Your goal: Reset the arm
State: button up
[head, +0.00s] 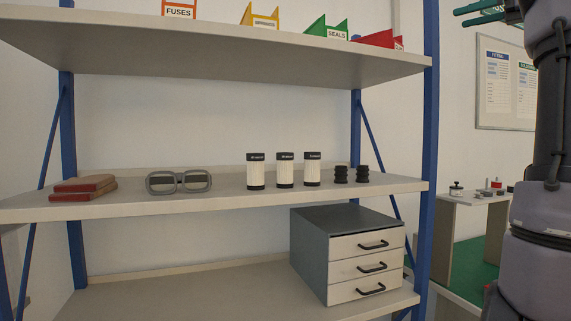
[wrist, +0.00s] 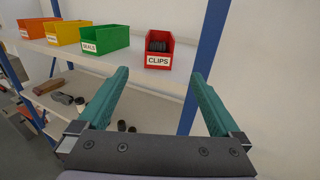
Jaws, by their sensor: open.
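My gripper (wrist: 158,98) shows in the wrist view with its two teal fingers wide apart and nothing between them. It is raised in front of the shelving, facing the red CLIPS bin (wrist: 158,50) on the top shelf. In the head view my arm runs up the right edge, and only a little of the teal fingers shows at the top right.
The blue-framed shelf unit (head: 429,150) holds labelled bins on top. Its middle shelf (head: 225,200) carries red-brown blocks (head: 84,188), grey goggles (head: 178,182), white canisters (head: 284,170) and black parts (head: 341,174). A drawer cabinet (head: 310,258) stands below. A side table (head: 465,200) is behind right.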

jog(key=s+a+f+n+g+h, duration=0.2)
jog(key=a+f+n, duration=0.2)
jog(key=a+f, duration=0.5)
jog(key=s+a+f+n+g+h, duration=0.15)
jog(key=a+f+n, duration=0.25)
jog(key=a+f, duration=0.5)
jog(key=s+a+f+n+g+h, duration=0.1)
jog(key=s+a+f+n+h, duration=0.1)
jog(key=s+f+n, duration=0.45)
jog(key=s+a+f+n+g+h, duration=0.1)
jog(key=s+a+f+n+h, duration=0.2)
jog(key=f, duration=0.7)
jog(key=s+a+f+n+g+h, duration=0.1)
jog(key=s+f+n+h, duration=0.1)
jog(key=s+f+n, duration=0.5)
jog(key=w+d+r+n+t+h, duration=0.15)
jog(key=w+r, duration=0.45)
jog(key=r, duration=0.9)
jog(key=w+r+t+h, duration=0.1)
jog(key=w+r+t, duration=0.3)
jog(key=r, duration=1.1)
jog(key=w+r+t+h, duration=0.1)
jog(key=w+r, duration=0.6)
jog(key=r, duration=0.9)
jog(key=x, duration=0.9)
jog(key=shift+w+t, duration=0.3)
jog(key=shift+s+d+r, duration=0.1)
